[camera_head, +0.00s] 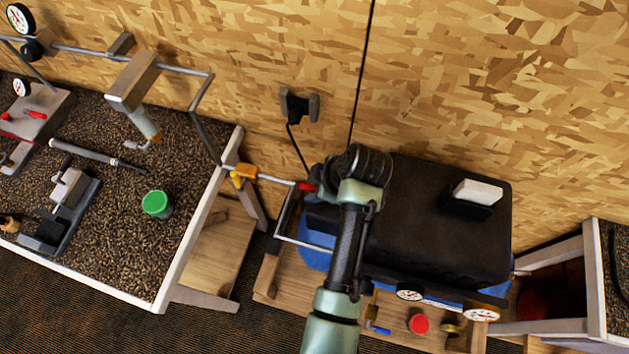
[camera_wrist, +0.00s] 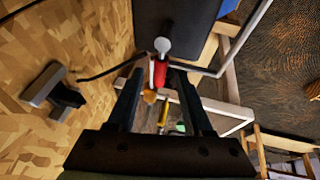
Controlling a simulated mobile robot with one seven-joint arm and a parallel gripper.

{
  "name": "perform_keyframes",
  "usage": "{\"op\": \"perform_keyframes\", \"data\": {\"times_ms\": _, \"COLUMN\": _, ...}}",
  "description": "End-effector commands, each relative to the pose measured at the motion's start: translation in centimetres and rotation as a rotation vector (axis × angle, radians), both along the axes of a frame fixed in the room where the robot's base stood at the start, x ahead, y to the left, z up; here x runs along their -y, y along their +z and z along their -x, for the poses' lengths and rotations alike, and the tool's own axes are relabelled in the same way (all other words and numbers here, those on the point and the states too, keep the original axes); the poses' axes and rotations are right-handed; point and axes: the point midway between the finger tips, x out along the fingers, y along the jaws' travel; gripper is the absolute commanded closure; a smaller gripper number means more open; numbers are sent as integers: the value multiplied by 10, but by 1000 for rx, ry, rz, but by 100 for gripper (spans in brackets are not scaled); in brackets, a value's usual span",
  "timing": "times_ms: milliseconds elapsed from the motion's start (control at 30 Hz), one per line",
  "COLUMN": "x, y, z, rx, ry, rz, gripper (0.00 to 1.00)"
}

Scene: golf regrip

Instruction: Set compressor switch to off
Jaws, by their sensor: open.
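The black compressor (camera_head: 430,240) stands on a wooden stand against the wall. A small red part (camera_head: 308,187) shows at its left end, beside my arm. In the wrist view this red part (camera_wrist: 159,72), with a round grey knob (camera_wrist: 162,47) at its end, lies between the fingers of my gripper (camera_wrist: 155,82), close to the compressor's dark end face (camera_wrist: 175,25). My gripper is open; I cannot tell whether a finger touches the red part. The switch is not clearly marked, and its setting cannot be read. In the head view my arm hides the gripper.
A black wall outlet (camera_head: 299,105) with a cable is left of the compressor. A metal pipe with a yellow valve (camera_head: 243,172) runs close by. A workbench (camera_head: 110,215) with tools and a green-lidded jar (camera_head: 156,204) is at left. Gauges (camera_head: 481,313) and a red knob (camera_head: 419,323) sit in front.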

Motion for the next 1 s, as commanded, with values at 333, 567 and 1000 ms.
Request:
{"op": "perform_keyframes", "data": {"times_ms": 333, "x": -2, "y": -4, "z": -1, "rx": 0, "ry": 1, "rz": 0, "gripper": 49}}
{"op": "perform_keyframes", "data": {"times_ms": 567, "x": -1, "y": -4, "z": -1, "rx": 0, "ry": 1, "rz": 0, "gripper": 87}}
{"op": "perform_keyframes", "data": {"times_ms": 1000, "x": -1, "y": -4, "z": -1, "rx": 0, "ry": 0, "rz": 0, "gripper": 100}}
